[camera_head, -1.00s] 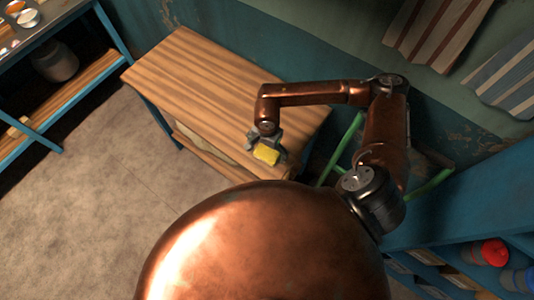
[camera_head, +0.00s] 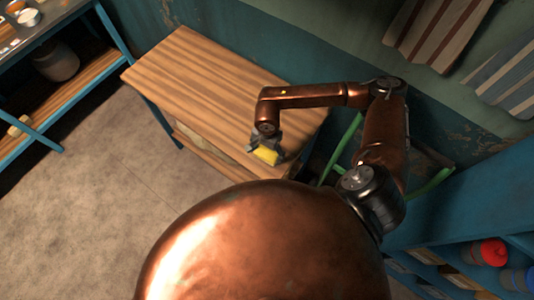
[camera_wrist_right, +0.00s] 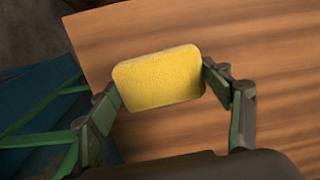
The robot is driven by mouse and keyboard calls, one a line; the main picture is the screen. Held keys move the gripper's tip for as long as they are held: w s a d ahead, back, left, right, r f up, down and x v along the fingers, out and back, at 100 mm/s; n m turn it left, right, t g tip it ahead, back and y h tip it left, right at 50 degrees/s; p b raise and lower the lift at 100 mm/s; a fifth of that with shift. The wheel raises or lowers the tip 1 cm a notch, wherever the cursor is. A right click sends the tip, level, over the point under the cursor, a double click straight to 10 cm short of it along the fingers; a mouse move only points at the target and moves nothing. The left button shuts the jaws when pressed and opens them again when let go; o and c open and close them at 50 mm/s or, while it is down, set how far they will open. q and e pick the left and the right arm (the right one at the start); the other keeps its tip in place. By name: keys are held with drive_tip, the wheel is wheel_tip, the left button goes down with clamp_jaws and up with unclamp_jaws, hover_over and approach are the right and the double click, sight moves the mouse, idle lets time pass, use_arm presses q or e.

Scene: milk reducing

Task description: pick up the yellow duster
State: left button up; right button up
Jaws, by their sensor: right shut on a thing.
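The yellow duster (camera_head: 266,156) is a small padded block near the front right edge of the wooden table (camera_head: 200,85). My right gripper (camera_head: 264,145) is shut on it. In the right wrist view the duster (camera_wrist_right: 158,78) sits between the two fingers of the right gripper (camera_wrist_right: 160,90), one at each short end. The wood grain of the tabletop (camera_wrist_right: 260,50) lies behind it. I cannot tell whether the duster touches the tabletop or is just above it. My left gripper is not in view.
A blue shelf with wooden boards (camera_head: 75,88) stands at the left, with a grey pot (camera_head: 56,62) on it. Green bars (camera_head: 345,150) are right of the table. A blue cabinet with a red-topped item (camera_head: 494,252) is at the lower right. Most of the tabletop is clear.

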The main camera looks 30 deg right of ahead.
drive_tip(key=shift+r, duration=0.1)
drive_tip(key=shift+c, duration=0.3)
drive_tip(key=shift+w+r, duration=0.1)
drive_tip(key=shift+r, duration=0.5)
drive_tip(key=s+a+r+b, duration=0.2)
drive_tip(key=s+a+r, duration=0.7)
drive_tip(key=s+r, duration=0.1)
drive_tip(key=shift+s+r, duration=0.4)
drive_tip(key=shift+r, duration=0.4)
drive_tip(key=shift+a, duration=0.1)
drive_tip(key=o, duration=0.6)
drive_tip(key=shift+c, duration=0.2)
drive_tip(key=c, duration=0.4)
